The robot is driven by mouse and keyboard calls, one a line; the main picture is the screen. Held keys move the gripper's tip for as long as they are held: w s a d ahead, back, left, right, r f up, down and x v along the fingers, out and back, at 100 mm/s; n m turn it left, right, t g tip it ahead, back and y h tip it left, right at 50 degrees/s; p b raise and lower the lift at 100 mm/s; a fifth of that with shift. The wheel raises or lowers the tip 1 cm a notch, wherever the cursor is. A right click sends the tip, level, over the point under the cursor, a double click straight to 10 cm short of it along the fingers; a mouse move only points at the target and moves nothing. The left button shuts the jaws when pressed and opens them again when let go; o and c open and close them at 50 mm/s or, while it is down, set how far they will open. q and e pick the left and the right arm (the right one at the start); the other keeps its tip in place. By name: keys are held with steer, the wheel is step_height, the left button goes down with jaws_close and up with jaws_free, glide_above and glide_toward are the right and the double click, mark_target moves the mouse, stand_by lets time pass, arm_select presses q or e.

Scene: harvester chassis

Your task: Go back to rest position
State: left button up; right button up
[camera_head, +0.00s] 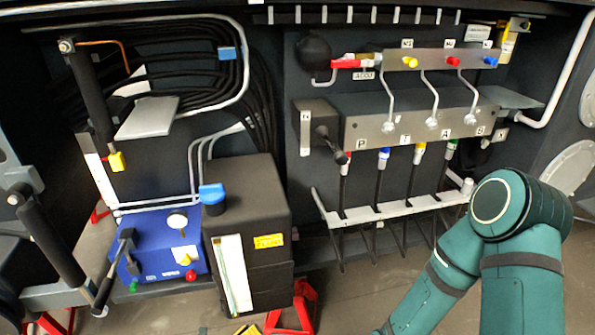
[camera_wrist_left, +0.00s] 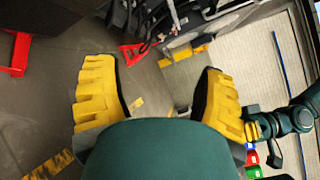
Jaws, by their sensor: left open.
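My left gripper (camera_wrist_left: 158,80) shows in the left wrist view with its two yellow fingers spread wide apart. Nothing is between the fingers; the floor shows through the gap. In the head view a teal arm (camera_head: 500,230) of mine is bent at the lower right, and its hand is out of the picture. At the right of the left wrist view is another teal arm (camera_wrist_left: 290,120) of mine. Yellow parts (camera_wrist_left: 252,130) at its end look like my right gripper, too small to tell its jaws.
The head view shows a black tank (camera_head: 260,210), a blue pump unit (camera_head: 150,245) and a valve block (camera_head: 400,120) with hoses down to a grey rail (camera_head: 385,213). Red stands (camera_head: 295,305) are on the floor. Another red stand (camera_wrist_left: 15,52) is at the left wrist view's left edge.

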arm_select(q)
steer(key=s+d+m+g+y, duration=0.1)
steer(key=s+d+m+g, duration=0.3)
steer(key=s+m+g, duration=0.5)
steer(key=s+d+m+g, duration=0.4)
steer(key=s+m+g, duration=0.25)
steer(key=m, duration=0.45)
steer(key=w+a+r+m+t+y, duration=0.1)
steer(key=a+r+m+t+y, duration=0.1)
steer(key=m, duration=0.6)
steer(key=w+a+r+m+t+y, duration=0.1)
steer(key=a+r+m+y, duration=0.1)
steer(key=m+y, duration=0.3)
steer(key=a+m, duration=0.1)
steer(key=m, duration=0.3)
steer(key=shift+w+a+r+t, duration=0.15)
steer(key=shift+w+r+t, duration=0.2)
steer(key=shift+r, duration=0.05)
steer(key=c, duration=0.4)
